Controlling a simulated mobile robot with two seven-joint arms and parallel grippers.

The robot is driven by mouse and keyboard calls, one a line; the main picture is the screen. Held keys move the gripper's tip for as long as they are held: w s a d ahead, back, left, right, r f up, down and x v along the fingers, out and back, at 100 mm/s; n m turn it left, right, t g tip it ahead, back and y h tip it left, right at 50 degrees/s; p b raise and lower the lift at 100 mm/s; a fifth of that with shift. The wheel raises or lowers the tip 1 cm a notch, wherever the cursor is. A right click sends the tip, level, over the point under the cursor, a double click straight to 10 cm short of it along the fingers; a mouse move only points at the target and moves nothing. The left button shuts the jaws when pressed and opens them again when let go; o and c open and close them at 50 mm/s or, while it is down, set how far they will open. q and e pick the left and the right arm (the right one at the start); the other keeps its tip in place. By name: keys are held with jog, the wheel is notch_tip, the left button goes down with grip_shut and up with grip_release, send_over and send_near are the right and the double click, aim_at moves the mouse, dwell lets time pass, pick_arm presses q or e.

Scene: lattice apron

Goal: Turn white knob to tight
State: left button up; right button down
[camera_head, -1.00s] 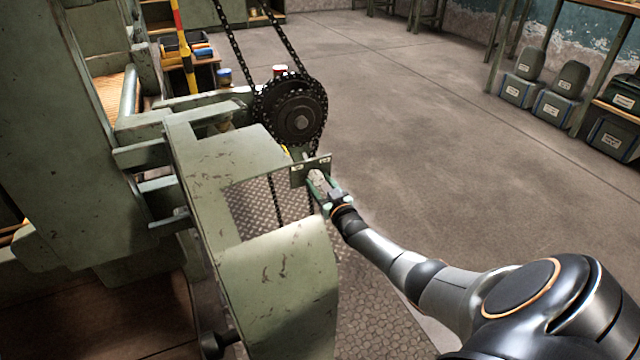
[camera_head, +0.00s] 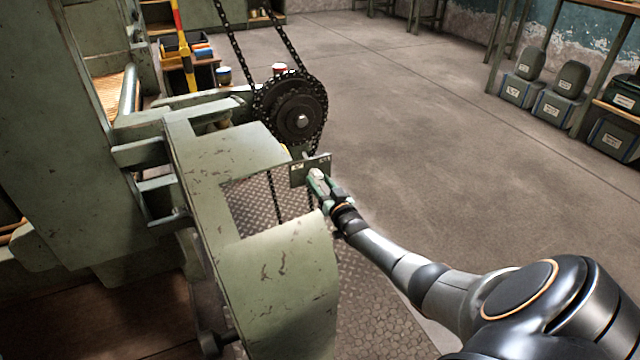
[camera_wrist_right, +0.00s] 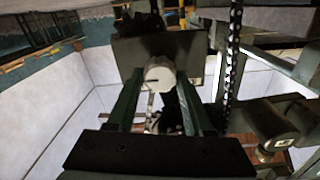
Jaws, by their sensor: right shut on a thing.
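The white knob (camera_wrist_right: 159,74) sits between the two fingers of my right gripper (camera_wrist_right: 160,88) in the right wrist view. It is round with a dark pointer line on its face. The knob is mounted in front of a small metal plate (camera_head: 310,168), which also shows behind it in the wrist view (camera_wrist_right: 135,52). In the head view my right gripper (camera_head: 318,182) is at this plate, shut on the knob, and largely hides it. Marks on the plate are too small to read. My left gripper is not in view.
A chain (camera_head: 285,35) runs over a dark sprocket (camera_head: 300,118) just behind the plate. The green machine frame (camera_head: 275,280) stands left of my right arm. Open concrete floor (camera_head: 430,130) lies to the right, with grey cases (camera_head: 555,95) by the wall.

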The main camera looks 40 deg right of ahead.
jog(key=shift+c, duration=1.5)
grip_release()
jog(key=shift+s+a+p, duration=0.1)
jog(key=shift+s+p, duration=0.1)
jog(key=shift+p, duration=0.1)
pick_arm(q)
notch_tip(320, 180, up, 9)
jog(key=p, duration=0.7)
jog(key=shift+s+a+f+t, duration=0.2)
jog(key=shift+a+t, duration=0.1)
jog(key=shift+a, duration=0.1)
pick_arm(e)
jog(key=v, duration=1.2)
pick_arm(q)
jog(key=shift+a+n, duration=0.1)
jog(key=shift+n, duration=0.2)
